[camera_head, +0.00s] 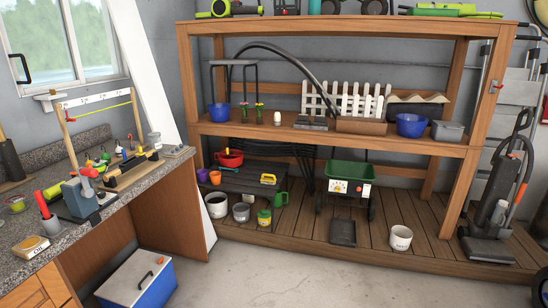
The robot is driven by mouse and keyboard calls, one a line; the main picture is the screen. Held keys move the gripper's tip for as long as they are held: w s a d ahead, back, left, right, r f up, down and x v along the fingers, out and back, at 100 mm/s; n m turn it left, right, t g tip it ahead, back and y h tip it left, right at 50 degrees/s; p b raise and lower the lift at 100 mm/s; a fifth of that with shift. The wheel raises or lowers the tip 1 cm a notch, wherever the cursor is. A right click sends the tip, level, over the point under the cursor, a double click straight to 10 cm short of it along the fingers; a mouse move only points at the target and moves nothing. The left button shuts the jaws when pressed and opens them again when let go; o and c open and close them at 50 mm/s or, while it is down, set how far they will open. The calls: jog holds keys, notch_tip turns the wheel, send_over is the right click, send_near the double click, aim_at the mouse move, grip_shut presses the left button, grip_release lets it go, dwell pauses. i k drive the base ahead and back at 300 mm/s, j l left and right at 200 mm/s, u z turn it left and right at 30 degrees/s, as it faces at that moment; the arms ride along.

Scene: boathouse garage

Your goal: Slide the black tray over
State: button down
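A flat black tray (343,232) lies on the slatted lower deck of the wooden shelf unit (440,222). It sits near the deck's front edge, just in front of a green spreader (348,180) with a white front panel. A white bucket (400,238) stands to the right of the tray, with a gap of bare slats between them. My gripper is not in this view, so its state is hidden.
A low dark table (238,183) with pots and cans stands left of the tray. An upright vacuum (492,215) stands at the right end. A cluttered granite counter (95,232) and a blue-and-white cooler (140,280) are at left. The concrete floor (290,280) in front is clear.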

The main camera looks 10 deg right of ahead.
aim_at(344, 231)
jog(key=i, duration=2.8)
jog(key=i+j+z, duration=0.15)
jog(key=i, duration=1.3)
jog(key=z, duration=0.05)
